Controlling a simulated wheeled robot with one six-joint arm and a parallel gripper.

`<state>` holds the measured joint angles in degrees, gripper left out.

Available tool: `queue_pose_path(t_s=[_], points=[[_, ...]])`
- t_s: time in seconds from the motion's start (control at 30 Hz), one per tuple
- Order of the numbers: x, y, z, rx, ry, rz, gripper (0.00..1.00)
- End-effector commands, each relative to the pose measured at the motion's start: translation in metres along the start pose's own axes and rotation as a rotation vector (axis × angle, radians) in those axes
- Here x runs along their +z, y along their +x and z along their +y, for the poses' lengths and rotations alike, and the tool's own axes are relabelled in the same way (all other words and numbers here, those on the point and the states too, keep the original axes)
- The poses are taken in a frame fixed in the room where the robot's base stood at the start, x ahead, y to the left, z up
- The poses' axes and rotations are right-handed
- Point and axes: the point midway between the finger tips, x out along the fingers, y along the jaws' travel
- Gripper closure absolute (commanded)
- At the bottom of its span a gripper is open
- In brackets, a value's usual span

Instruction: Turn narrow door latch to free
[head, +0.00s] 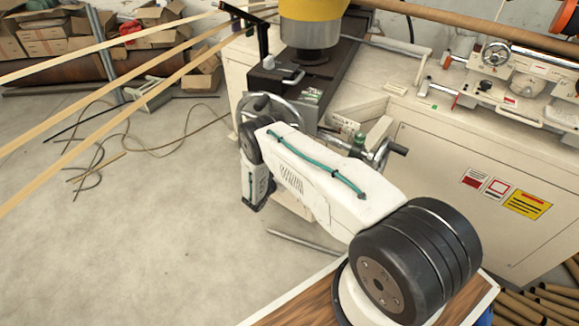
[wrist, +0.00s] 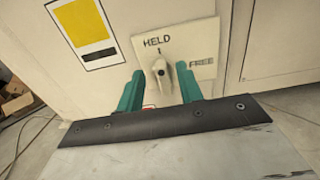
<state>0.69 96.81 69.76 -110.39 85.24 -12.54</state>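The door latch (wrist: 160,70) is a pale grey knob or short lever on a cream label plate (wrist: 203,66). The plate reads HELD, with a tick mark under it, above the latch, and FREE to the right. The latch's upper end lies close below the HELD tick. My gripper (wrist: 158,82) is open, with one teal finger left of the latch and one right of it. Gaps seem to show on both sides; I cannot tell whether either finger touches. In the head view my arm reaches down beside the machine, and the latch and fingertips are hidden.
A yellow and white label (wrist: 84,32) is on the panel left of the latch. A panel seam runs right of the plate. In the head view, a handwheel (head: 270,108) and a crank handle (head: 398,149) stick out near my arm. Floor on the left is mostly clear, with loose cords.

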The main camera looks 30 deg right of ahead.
Motion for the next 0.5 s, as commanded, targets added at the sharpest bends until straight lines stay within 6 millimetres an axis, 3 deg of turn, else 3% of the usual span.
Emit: queue_pose_path(t_s=[0.2, 0.47, 0.5], points=[[0.0, 0.021, -0.001, -0.002, 0.0, 0.001, 0.64], [0.0, 0.024, -0.002, -0.003, -0.001, 0.001, 0.64], [0.0, 0.024, -0.002, -0.004, 0.0, 0.001, 0.69]])
